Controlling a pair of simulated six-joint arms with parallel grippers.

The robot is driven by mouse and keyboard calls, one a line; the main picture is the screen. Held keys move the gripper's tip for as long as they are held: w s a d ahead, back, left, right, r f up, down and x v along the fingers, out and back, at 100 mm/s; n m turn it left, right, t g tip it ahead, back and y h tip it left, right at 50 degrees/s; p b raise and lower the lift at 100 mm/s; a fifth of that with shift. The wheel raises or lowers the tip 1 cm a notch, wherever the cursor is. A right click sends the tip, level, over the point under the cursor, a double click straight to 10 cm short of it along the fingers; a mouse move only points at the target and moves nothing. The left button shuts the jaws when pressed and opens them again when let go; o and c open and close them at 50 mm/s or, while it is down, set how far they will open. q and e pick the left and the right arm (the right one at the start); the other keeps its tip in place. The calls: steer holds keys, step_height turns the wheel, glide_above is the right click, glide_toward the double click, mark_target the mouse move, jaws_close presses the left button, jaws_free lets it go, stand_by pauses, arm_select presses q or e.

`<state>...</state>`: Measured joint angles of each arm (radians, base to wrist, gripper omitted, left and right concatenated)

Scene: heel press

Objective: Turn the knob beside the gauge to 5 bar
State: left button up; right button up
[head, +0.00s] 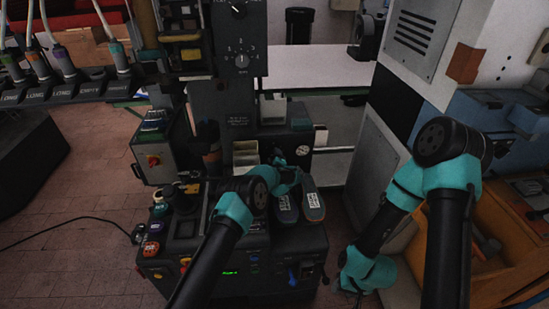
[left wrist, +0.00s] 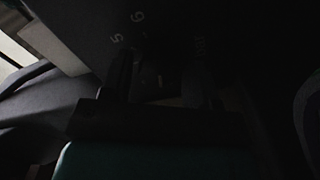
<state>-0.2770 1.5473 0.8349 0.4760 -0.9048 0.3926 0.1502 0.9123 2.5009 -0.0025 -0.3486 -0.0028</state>
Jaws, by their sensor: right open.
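The gauge (head: 303,150) is a small white round dial on the dark press body, just above my left gripper in the head view. My left gripper (head: 292,178) is at the press below the gauge, and the knob is hidden behind it there. In the left wrist view, a dark knob (left wrist: 152,76) sits between the fingers of my left gripper (left wrist: 160,88), close to a printed 5 and 6. The picture is too dark to tell whether the fingers touch it. My right gripper (head: 347,284) is open, low beside the press, and looks empty.
Two shoes (head: 314,207) stand on the press just below my left gripper. A control panel with colored buttons (head: 151,249) is at the left. An upper panel has another numbered knob (head: 242,61). An orange and blue bench (head: 500,230) stands at the right.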

arm_select(q)
steer(key=c, duration=0.7)
steer(key=shift+m, duration=2.1)
steer(key=o, duration=0.9)
steer(key=shift+o, duration=0.2)
steer(key=shift+s, duration=0.1)
